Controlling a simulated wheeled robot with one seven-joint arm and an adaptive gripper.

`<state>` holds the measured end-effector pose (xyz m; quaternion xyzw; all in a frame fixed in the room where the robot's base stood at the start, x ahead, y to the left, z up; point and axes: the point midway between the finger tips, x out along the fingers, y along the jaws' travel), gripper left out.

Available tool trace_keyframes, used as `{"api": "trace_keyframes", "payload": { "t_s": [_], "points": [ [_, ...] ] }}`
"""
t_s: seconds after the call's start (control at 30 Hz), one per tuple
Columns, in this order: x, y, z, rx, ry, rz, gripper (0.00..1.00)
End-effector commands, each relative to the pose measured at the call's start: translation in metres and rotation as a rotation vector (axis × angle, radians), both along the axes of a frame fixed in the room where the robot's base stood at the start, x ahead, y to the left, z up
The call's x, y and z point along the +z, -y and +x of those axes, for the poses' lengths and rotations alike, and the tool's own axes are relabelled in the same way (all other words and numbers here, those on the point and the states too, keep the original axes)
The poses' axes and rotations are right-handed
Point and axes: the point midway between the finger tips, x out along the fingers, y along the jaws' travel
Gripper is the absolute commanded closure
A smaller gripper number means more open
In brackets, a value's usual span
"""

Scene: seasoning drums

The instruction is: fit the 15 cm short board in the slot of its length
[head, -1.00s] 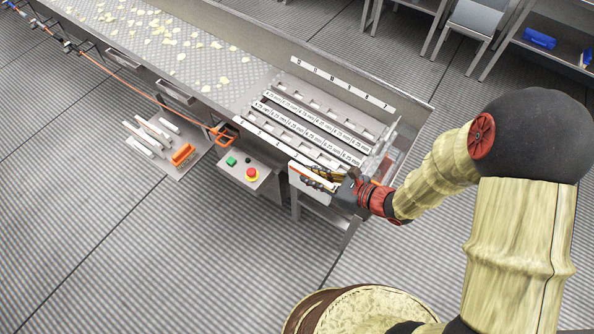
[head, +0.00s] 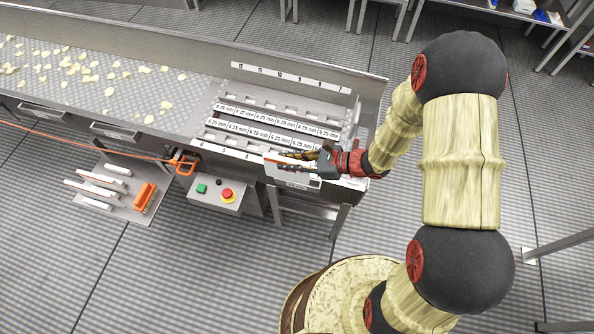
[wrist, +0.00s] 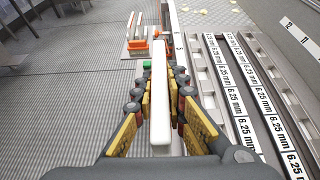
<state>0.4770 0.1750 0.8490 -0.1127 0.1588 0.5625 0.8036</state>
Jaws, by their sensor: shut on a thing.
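A white board (wrist: 160,100) is clamped lengthwise between the yellow pads of my gripper (wrist: 160,105) in the wrist view. Its length in cm cannot be read. In the head view my gripper (head: 290,161) is over the front edge of the slotted metal rack (head: 330,112), near its right end; the board is hard to make out there. In the wrist view the slots run along the right, beside the board and apart from it. Label strips (head: 272,120) reading 6.25 mm cross the rack. A numbered strip (head: 290,77) stands along its back. My fingers and arm hide part of the front row.
A low side tray (head: 140,210) at the left holds several white boards (head: 98,187) and an orange brush-like thing (head: 145,198). A control box (head: 215,193) with green and red buttons is left of my gripper. A conveyor (head: 95,85) carries yellow pieces.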

Motion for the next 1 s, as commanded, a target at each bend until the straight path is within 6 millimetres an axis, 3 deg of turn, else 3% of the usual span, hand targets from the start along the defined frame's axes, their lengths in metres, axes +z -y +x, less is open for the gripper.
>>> {"api": "trace_keyframes", "payload": {
  "t_s": [0.1,0.47,0.67,0.93,0.97,1.0],
  "points": [
    [-0.024,0.014,0.008,-0.002,-0.003,0.001,1.0],
    [-0.046,0.031,0.017,-0.001,-0.002,0.002,1.0],
    [-0.076,0.032,0.018,0.002,-0.004,0.001,1.0],
    [-0.077,0.033,0.019,0.001,-0.001,0.001,1.0],
    [-0.077,0.033,0.018,0.001,-0.002,0.001,0.86],
    [-0.077,0.033,0.018,0.001,-0.002,0.001,0.83]
  ]
}}
